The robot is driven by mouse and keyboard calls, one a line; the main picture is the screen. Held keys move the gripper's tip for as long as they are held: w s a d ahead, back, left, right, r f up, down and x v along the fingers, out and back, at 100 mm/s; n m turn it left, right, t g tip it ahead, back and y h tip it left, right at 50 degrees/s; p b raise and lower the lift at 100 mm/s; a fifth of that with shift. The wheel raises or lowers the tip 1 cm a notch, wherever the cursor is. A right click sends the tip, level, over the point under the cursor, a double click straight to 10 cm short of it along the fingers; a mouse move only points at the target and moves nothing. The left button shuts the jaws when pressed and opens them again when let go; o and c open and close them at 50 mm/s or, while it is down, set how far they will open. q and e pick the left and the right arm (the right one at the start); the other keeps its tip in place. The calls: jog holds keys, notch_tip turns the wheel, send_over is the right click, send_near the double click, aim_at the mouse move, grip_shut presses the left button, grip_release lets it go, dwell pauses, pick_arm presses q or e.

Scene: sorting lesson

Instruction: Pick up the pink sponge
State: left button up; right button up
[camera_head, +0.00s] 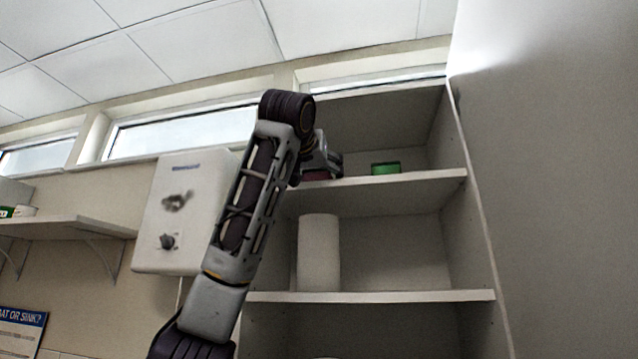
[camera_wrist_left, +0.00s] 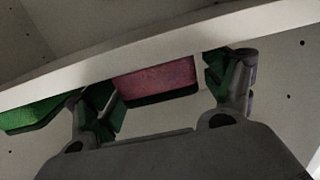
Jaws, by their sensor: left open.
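The pink sponge (camera_head: 315,175) lies on the upper shelf of the white shelf unit, partly hidden behind my left gripper (camera_head: 324,162) in the head view. In the left wrist view the pink sponge (camera_wrist_left: 156,80) shows as a dark pink block between the two spread, green-padded fingers of my left gripper (camera_wrist_left: 163,88). The fingers are open, one to each side of it. I cannot tell whether either finger touches it. My right gripper is in neither view.
A green block (camera_head: 386,168) lies to the right on the same shelf (camera_head: 420,183); it also shows at the left of the wrist view (camera_wrist_left: 28,116). A white cylinder (camera_head: 318,252) stands on the shelf below. A white wall box (camera_head: 180,215) hangs left of my arm.

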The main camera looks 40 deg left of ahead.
pick_arm(q)
jog(key=c, duration=0.8)
jog(key=shift+o, duration=0.2)
jog(key=shift+r, duration=0.15)
jog(key=shift+s+d+r+b, duration=0.1)
jog(key=shift+d+r+b, duration=0.1)
jog(key=shift+r+b, duration=0.1)
jog(key=shift+d+r, duration=0.1)
jog(key=shift+r, duration=3)
jog(key=s+d+b, duration=0.1)
jog(key=s+d, duration=0.2)
jog(key=d, duration=0.6)
jog(key=s+d+b, duration=0.1)
jog(key=s+d, duration=0.3)
jog(key=d, duration=0.5)
jog(key=shift+s+b, duration=0.15)
jog(key=shift+b, duration=0.15)
